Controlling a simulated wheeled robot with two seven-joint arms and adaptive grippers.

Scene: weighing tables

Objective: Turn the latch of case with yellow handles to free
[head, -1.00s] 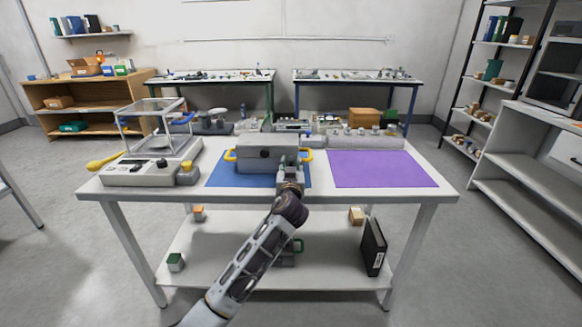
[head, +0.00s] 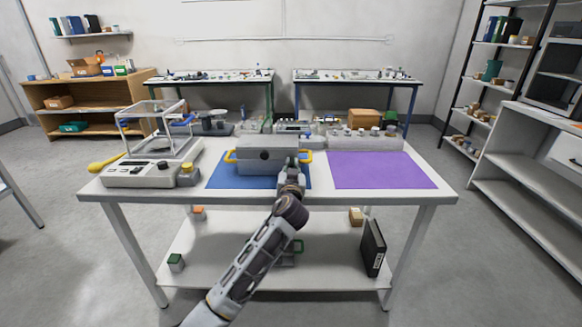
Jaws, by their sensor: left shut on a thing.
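The grey case (head: 252,160) with yellow handles sits on the blue mat (head: 222,178) on the table. One yellow handle (head: 230,156) shows at its left end and another (head: 306,156) at its right end. A dark round spot (head: 264,154) shows on the middle of its front. My left gripper (head: 292,164) is at the right part of the case's front, below the lid line. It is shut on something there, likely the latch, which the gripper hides. My right gripper is not in view.
A balance with a glass draft shield (head: 150,172) stands to the left, with a yellow scoop-like thing (head: 105,162) beside it. A purple mat (head: 380,170) lies clear on the right. A grey block with several weights (head: 365,141) stands behind it.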

